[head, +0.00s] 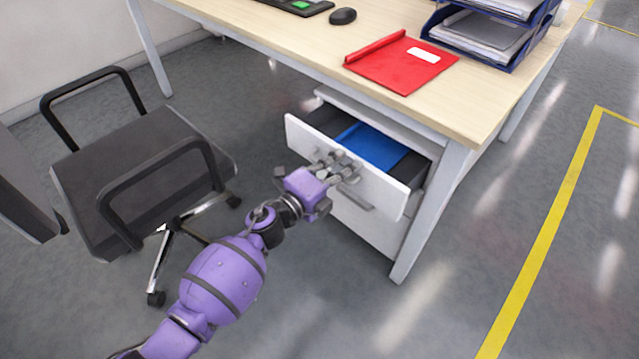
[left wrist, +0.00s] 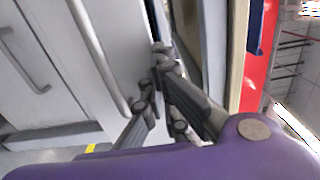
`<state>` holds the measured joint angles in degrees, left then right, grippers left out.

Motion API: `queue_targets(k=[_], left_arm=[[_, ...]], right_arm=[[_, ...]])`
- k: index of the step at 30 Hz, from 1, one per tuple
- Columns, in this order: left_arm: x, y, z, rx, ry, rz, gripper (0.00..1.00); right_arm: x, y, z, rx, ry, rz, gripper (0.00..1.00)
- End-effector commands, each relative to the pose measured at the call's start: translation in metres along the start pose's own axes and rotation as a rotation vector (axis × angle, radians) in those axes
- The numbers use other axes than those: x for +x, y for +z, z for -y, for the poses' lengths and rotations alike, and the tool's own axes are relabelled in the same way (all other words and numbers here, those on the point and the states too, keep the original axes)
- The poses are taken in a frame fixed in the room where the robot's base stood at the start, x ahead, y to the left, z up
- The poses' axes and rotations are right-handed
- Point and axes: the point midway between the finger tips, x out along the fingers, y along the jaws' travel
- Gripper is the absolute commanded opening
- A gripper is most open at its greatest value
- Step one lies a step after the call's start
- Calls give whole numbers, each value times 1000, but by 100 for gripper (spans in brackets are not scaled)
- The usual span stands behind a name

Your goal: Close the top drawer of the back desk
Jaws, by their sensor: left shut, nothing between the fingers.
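The top drawer (head: 375,190) of the white cabinet under the desk (head: 480,80) stands pulled out, with a blue folder (head: 372,148) inside it. My left gripper (head: 342,165) is shut and empty at the upper part of the drawer front, above its bar handle. I cannot tell for certain whether the fingers touch the front. In the left wrist view the shut fingers (left wrist: 158,75) are beside the drawer front, close to its handle (left wrist: 95,50). The lower drawer (head: 365,225) appears shut. My right gripper is not in view.
A black office chair (head: 135,165) with armrests stands at the left of the drawers. A desk leg (head: 428,220) stands close at their right. A red folder (head: 402,65), a mouse (head: 343,16) and blue paper trays (head: 490,40) are on the desk. The floor in front is clear.

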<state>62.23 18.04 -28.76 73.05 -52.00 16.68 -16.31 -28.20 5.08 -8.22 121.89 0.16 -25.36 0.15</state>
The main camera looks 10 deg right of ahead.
Motion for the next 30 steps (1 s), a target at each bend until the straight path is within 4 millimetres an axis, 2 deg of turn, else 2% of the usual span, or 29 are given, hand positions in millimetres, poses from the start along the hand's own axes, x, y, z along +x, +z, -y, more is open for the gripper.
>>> queue_targets(k=[1,6,12,19,30], left_arm=[[14,0,-3,-1,0,0,0],[46,-1,-3,-3,0,-1,0],[70,0,-2,-2,1,1,0],[79,1,-1,-2,1,2,0],[80,0,0,-1,0,1,0]], right_arm=[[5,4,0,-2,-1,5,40],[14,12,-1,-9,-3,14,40],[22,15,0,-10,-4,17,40],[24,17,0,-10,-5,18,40],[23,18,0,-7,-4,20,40]])
